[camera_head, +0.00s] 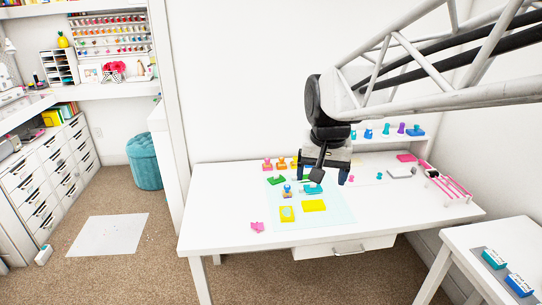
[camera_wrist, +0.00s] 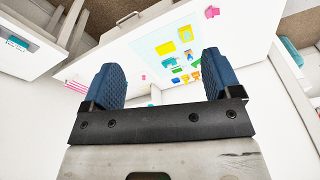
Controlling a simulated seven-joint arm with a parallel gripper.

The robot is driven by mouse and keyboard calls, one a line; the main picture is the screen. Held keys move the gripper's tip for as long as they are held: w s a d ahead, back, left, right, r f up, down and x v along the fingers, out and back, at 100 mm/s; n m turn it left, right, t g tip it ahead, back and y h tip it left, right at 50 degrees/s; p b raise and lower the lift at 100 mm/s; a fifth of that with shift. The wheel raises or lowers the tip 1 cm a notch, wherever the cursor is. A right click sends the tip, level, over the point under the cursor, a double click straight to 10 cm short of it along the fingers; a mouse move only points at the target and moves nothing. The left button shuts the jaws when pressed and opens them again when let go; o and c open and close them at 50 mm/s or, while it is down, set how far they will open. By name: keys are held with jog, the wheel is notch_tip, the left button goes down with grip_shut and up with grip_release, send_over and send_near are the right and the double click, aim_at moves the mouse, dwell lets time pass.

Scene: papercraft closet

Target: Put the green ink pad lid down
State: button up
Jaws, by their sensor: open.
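A small green piece (camera_head: 277,180) lies on the pale mat (camera_head: 335,220) on the white table. It is too small to tell whether it is the green ink pad lid or the pad. My gripper (camera_head: 324,176) hangs over the back part of the table, to the right of the green piece in the head view. Its two blue fingers stand wide apart with nothing between them, as the wrist view also shows (camera_wrist: 160,60). A teal piece (camera_head: 313,188) lies just below the gripper in the head view. Part of the back of the mat is hidden behind the gripper.
Yellow pieces (camera_head: 314,205) lie near the mat's middle. A pink piece (camera_head: 257,227) lies left of the mat. Colourful stamps stand on a rear shelf (camera_head: 372,140). A pink rack (camera_head: 448,186) stands at the right. The table's front left is clear.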

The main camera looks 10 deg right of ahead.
jog(key=s+f+n, duration=0.1)
jog(key=s+f, duration=0.1)
jog(key=s, duration=0.7)
jog(key=s+f+n, duration=0.2)
jog(key=s+f, duration=0.1)
jog(key=s, duration=0.6)
jog(key=shift+s+f+t, duration=0.15)
jog(key=shift+f+t, duration=0.15)
jog(key=shift+f, duration=0.05)
